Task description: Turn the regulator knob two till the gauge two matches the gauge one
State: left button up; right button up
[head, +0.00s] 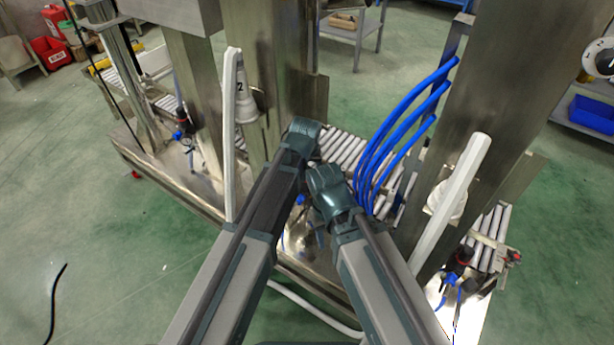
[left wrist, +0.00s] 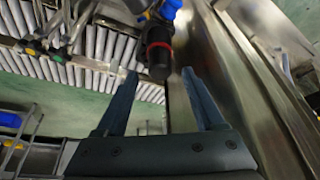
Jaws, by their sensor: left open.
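In the left wrist view a black regulator knob (left wrist: 158,52) with a red ring is between and just beyond the fingertips of my open left gripper (left wrist: 160,76). A gap shows on either side of it, and I see no contact. In the head view my arms hide that spot. Other regulators with black tops and red rings show at the left station (head: 182,115) and the right station (head: 462,256).
Steel posts and roller conveyors (head: 345,150) surround my arms. Blue hoses (head: 385,135) hang beside my right wrist. In the left wrist view a steel wall (left wrist: 230,70) runs close to the right finger.

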pick_arm(q)
jog(key=shift+b+x, duration=0.5)
jog(key=shift+x, duration=0.55)
grip_shut()
